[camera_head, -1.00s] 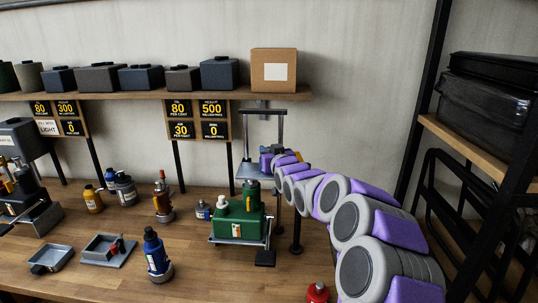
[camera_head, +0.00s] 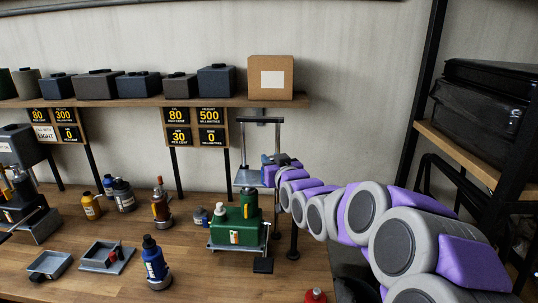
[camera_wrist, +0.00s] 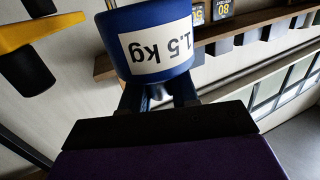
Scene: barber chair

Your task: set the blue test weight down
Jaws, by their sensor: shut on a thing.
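The blue test weight (camera_wrist: 150,52) fills the top middle of the wrist view. Its white label reads 1.5 kg and appears upside down there. My gripper (camera_wrist: 158,94) is shut on it, with dark fingers at its near side. In the head view my gripper (camera_head: 276,165) is at the far end of my arm, by the metal stand (camera_head: 248,179) with a small raised platform and a tall frame. The weight is too small and covered to make out clearly there. I cannot tell whether it touches the platform.
A green machine (camera_head: 236,229) stands close in front of the stand. Several bottles and two metal trays (camera_head: 107,256) are on the wooden worktop (camera_head: 200,275). A shelf (camera_head: 140,101) with boxes and number signs runs behind. A dark rack (camera_head: 470,155) stands at right.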

